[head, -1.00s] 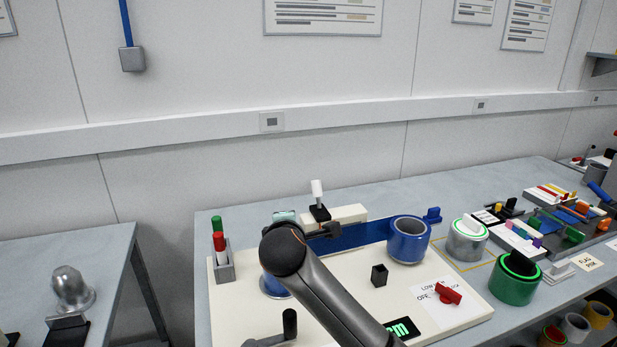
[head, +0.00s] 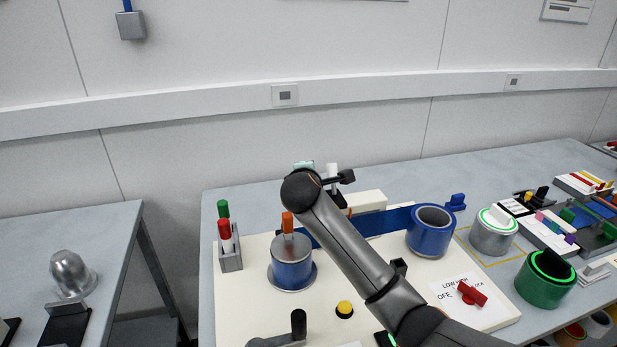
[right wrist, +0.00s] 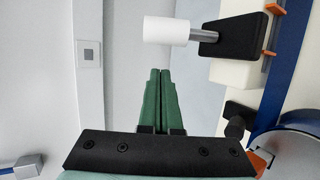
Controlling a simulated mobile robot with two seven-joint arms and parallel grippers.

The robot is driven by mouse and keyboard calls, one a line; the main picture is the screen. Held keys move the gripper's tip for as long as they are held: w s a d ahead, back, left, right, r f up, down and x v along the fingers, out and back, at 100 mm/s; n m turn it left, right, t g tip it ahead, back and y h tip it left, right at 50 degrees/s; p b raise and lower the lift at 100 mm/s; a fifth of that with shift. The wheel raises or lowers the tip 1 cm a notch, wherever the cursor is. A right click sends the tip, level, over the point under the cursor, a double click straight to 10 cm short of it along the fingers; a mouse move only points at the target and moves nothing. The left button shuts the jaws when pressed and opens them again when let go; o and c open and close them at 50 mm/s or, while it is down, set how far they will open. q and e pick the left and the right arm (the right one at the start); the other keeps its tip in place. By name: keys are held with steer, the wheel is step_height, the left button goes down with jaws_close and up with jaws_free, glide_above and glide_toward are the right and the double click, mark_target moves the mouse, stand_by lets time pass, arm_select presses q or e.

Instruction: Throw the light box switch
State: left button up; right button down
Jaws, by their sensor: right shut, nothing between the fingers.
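The light box switch is a lever with a white cap (head: 332,170) on a black base, on a cream block (head: 366,201) at the back of the cream panel. In the right wrist view its white cap (right wrist: 166,30), metal stem (right wrist: 204,35) and black base (right wrist: 234,36) show large. My right gripper's green fingers (right wrist: 160,73) are shut with nothing between them. In that view the fingertips are just below the white cap, and I cannot tell whether they touch it. In the head view my right wrist largely hides the gripper. My left gripper is not in view.
A blue pot (head: 292,264) with an orange handle, a pen holder (head: 231,259), a yellow button (head: 344,309) and a red knob (head: 470,293) are on the panel. A blue ring (head: 431,232) stands right of the switch. The wall is behind.

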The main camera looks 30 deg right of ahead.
steer(key=shift+s+d+r+p, duration=0.1)
steer(key=shift+s+d+p, duration=0.25)
steer(key=shift+d, duration=0.4)
steer(key=shift+s+d+r+p, duration=0.1)
steer(key=shift+s+d+p, duration=0.2)
steer(key=shift+d, duration=0.45)
steer(key=shift+w+f, duration=0.1)
